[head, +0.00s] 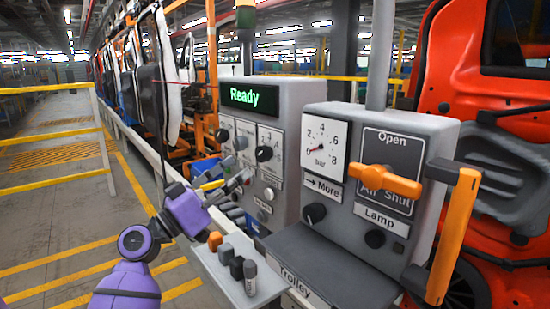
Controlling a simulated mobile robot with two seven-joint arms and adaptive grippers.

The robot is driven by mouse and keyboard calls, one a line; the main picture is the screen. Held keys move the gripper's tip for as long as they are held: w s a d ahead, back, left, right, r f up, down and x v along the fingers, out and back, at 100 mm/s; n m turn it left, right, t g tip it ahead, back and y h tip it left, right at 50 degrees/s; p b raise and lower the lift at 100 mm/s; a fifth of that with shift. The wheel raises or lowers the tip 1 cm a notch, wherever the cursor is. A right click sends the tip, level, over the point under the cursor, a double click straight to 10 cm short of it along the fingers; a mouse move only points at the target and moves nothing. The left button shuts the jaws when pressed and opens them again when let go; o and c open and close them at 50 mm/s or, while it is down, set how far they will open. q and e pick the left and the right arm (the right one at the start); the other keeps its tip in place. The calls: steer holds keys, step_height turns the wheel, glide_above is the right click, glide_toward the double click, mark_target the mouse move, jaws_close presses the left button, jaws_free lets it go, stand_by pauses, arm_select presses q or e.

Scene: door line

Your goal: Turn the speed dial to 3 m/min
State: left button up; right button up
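The grey control box (298,95) with a green "Ready" display stands at the centre. Its front has three black dials: a left one (221,135), a middle one (241,143) and a right one (264,154). The small print is too fine to tell which is the speed dial or where it points. My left gripper (241,196) is in front of the box's lower left, below the dials. Its grey fingers look spread apart, with nothing seen between them. It appears clear of the dials. My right gripper is out of view.
An orange handle (453,236) juts out there. A small shelf (222,277) with several blocks lies below my gripper. A red car body (460,70) is behind.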

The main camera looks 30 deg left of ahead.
mark_target(261, 158)
arm_select(q)
steer(key=x, duration=0.2)
steer(key=p+x, duration=0.1)
steer(key=x, duration=0.1)
steer(key=p+x, duration=0.1)
steer(key=x, duration=0.1)
steer(key=shift+w+d+r, duration=0.1)
steer(key=shift+r, duration=0.3)
steer(key=shift+w, duration=0.2)
steer(key=shift+w+d, duration=0.1)
steer(key=shift+f, duration=0.15)
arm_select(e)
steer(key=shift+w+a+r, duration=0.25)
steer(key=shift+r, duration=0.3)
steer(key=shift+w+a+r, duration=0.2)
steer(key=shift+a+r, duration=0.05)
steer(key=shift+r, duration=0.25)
arm_select(q)
steer(key=shift+c, duration=0.3)
steer(key=shift+w, duration=0.1)
jaws_close()
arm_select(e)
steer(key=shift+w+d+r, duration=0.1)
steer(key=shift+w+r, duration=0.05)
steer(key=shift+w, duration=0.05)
arm_select(q)
steer(key=shift+n, duration=0.3)
